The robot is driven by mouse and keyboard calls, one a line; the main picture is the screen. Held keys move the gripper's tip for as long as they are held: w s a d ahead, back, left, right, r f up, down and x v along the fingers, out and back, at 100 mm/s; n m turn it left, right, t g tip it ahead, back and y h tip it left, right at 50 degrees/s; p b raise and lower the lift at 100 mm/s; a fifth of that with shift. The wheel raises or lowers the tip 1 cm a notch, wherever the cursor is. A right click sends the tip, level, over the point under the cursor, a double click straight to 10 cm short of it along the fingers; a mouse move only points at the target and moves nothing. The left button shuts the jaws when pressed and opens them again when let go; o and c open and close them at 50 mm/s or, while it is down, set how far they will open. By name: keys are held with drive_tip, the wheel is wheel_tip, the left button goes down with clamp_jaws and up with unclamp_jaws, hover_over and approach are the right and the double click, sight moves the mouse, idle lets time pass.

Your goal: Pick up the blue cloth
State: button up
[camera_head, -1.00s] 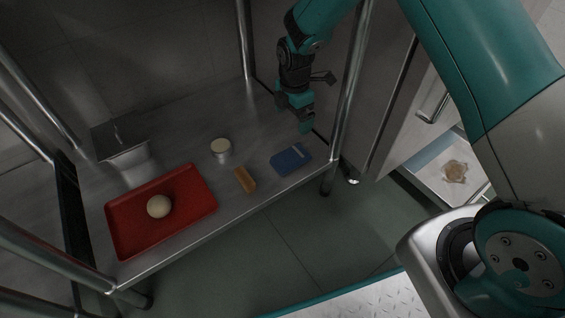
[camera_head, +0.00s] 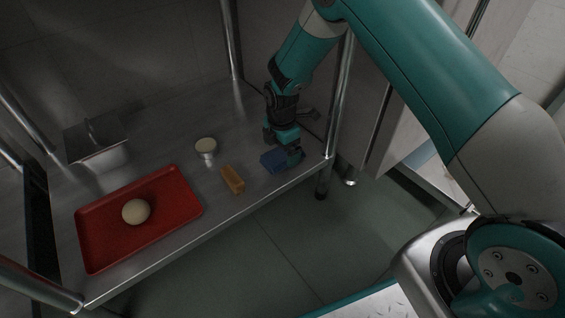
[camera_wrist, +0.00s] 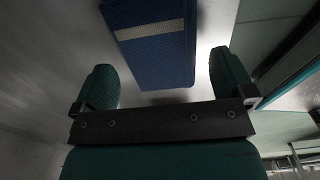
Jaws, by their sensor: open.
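The blue cloth (camera_head: 271,162) lies folded on the steel shelf near its right end, partly hidden by my gripper in the head view. In the wrist view the cloth (camera_wrist: 160,48) shows as a blue block with a pale stripe, ahead of and between my fingers. My gripper (camera_head: 284,150) points down, close above the cloth. In the wrist view my gripper (camera_wrist: 165,85) is open, with its two green fingers apart and nothing held. I cannot tell whether the fingertips touch the cloth.
On the steel shelf (camera_head: 215,220), a tan block (camera_head: 232,180) lies left of the cloth, with a pale-topped jar (camera_head: 206,147) behind it. A red tray (camera_head: 90,240) holds a round pale ball (camera_head: 136,211). A metal container (camera_head: 97,150) stands back left. A metal post (camera_head: 339,100) rises close right of my gripper.

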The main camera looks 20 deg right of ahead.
sight(280, 155)
wheel_tip(280, 155, down, 2)
drive_tip(key=shift+f+b, duration=0.1)
drive_tip(key=shift+b, duration=0.2)
drive_tip(key=c, duration=0.9)
drive_tip(key=shift+r, duration=0.25)
drive_tip(key=shift+a+r+p, duration=0.15)
drive_tip(key=shift+r+p, duration=0.25)
drive_tip(key=shift+p, duration=0.45)
wheel_tip(280, 155, up, 7)
drive_tip(key=p, duration=0.5)
drive_tip(key=shift+f, duration=0.1)
drive_tip(key=s+a+p, duration=0.2)
drive_tip(key=a, duration=0.4)
drive_tip(key=s+a+p, duration=0.2)
drive_tip(key=a, duration=0.4)
drive_tip(key=s+a+f+p, duration=0.1)
drive_tip(key=s+a+p, duration=0.1)
drive_tip(key=a, duration=0.4)
drive_tip(key=shift+s+a, duration=0.1)
drive_tip(key=shift+a, duration=0.25)
